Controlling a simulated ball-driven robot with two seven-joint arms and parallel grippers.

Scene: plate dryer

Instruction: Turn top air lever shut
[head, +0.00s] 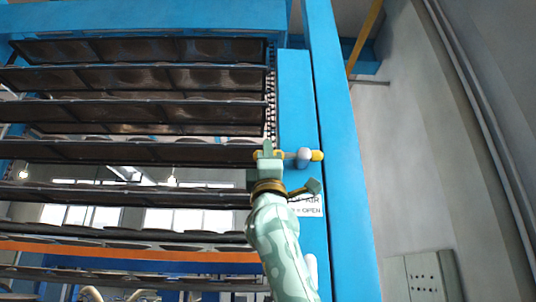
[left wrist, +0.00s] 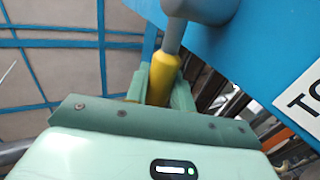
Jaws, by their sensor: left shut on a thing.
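The top air lever (head: 303,157) has a grey hub and yellow ends. It lies about level across the blue post in the head view. My left gripper (head: 267,153) is shut on its left yellow end. In the left wrist view the yellow handle (left wrist: 164,78) sits between the green fingers, and the grey hub (left wrist: 200,8) is just beyond. The fingers partly hide the handle. A white label (head: 308,207) with "AIR" and "OPEN" partly readable is below the lever, partly covered by my gripper. My right gripper is not in view.
The blue post (head: 345,190) stands right of the lever. Dark dryer racks (head: 140,115) stacked in several levels fill the left side. A grey wall (head: 410,150) with a panel box (head: 422,277) is at the right. Space between post and wall looks free.

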